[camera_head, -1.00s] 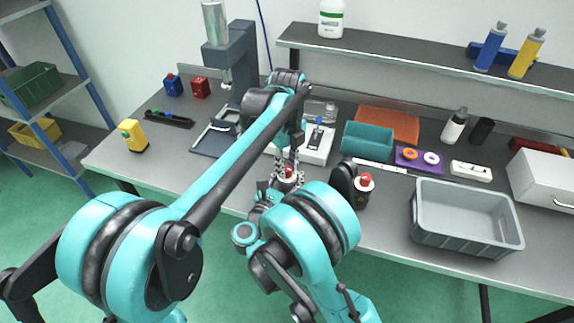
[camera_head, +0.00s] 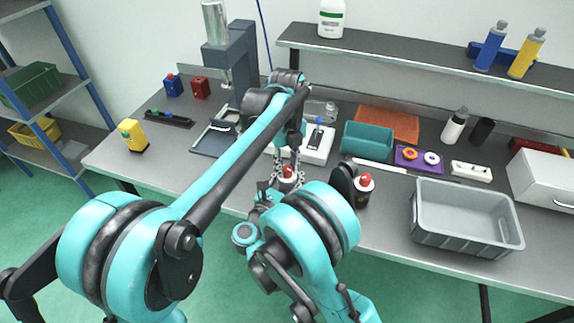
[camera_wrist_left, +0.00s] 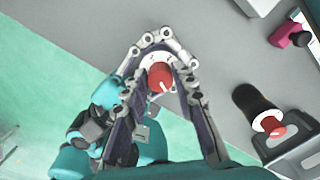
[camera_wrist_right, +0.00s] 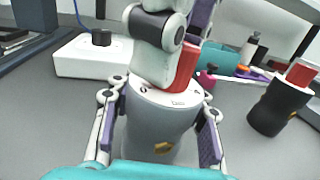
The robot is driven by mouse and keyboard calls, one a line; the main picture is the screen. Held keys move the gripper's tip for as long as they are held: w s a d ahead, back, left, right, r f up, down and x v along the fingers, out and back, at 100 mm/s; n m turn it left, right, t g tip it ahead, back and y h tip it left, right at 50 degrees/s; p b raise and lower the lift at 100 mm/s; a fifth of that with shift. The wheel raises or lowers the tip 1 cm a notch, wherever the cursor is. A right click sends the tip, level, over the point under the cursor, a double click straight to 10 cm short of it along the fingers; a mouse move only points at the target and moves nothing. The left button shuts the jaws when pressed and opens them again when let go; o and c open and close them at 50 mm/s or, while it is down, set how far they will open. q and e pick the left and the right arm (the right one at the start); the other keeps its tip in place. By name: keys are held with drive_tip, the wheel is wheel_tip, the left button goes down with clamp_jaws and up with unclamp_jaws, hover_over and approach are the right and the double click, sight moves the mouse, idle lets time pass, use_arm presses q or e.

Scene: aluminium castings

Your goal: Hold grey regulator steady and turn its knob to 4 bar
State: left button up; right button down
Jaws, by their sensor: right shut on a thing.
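The grey regulator (camera_wrist_right: 160,125) stands upright on the bench, with a white dial and a red knob (camera_wrist_left: 159,77) on top. My right gripper (camera_wrist_right: 158,125) is shut on its grey body, one finger on each side. My left gripper (camera_wrist_left: 160,62) reaches down from above, its fingers open on either side of the red knob. In the head view the knob (camera_head: 289,171) shows just below the left fingers. In the right wrist view a left finger hides part of the knob. The knob has a white pointer line; the dial's figures are too small to read.
A black regulator with a red knob (camera_head: 362,190) stands close to the right. A white box (camera_head: 318,144) is behind. A grey crate (camera_head: 468,245) stands further right, near the front edge. A teal bin (camera_head: 367,140) is at the back.

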sight(287, 168)
use_arm(q)
drive_tip(key=shift+o, duration=1)
wheel_tip(287, 168, up, 12)
use_arm(e)
drive_tip(key=c, duration=0.7)
unclamp_jaws()
drive_tip(key=shift+c, duration=0.2)
